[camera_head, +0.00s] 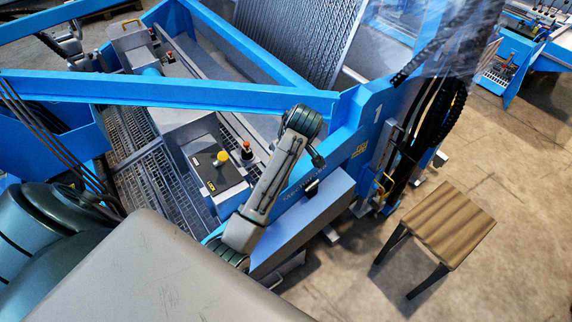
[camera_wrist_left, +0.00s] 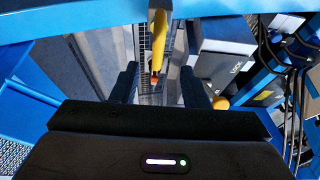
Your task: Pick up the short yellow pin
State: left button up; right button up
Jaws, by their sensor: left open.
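In the left wrist view a narrow yellow piece (camera_wrist_left: 163,48) hangs down from the top edge, with a small orange-red end. It lines up with the gap between my left gripper's (camera_wrist_left: 158,72) dark fingers. The gripper is open, with a finger on each side of that end. I cannot tell how far beyond the fingers the piece is, nor whether it is the short yellow pin. A second, smaller yellow bit (camera_wrist_left: 221,102) shows beside the right finger. In the head view I cannot make out either gripper's fingers.
A blue machine frame (camera_head: 170,91) surrounds a metal mesh floor (camera_head: 152,185). A wooden-topped stool (camera_head: 445,222) stands at right. Concrete floor (camera_head: 525,210) is open around it.

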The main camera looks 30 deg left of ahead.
pick_arm(q)
jog(key=p+x, duration=0.1)
jog(key=x, duration=0.3)
jog(key=p+x, duration=0.2)
jog(key=x, duration=0.2)
jog(key=shift+w+a+f, duration=0.25)
jog(key=shift+f, duration=0.05)
jog(key=shift+a+f, duration=0.15)
jog(key=shift+f, duration=0.3)
grip_shut()
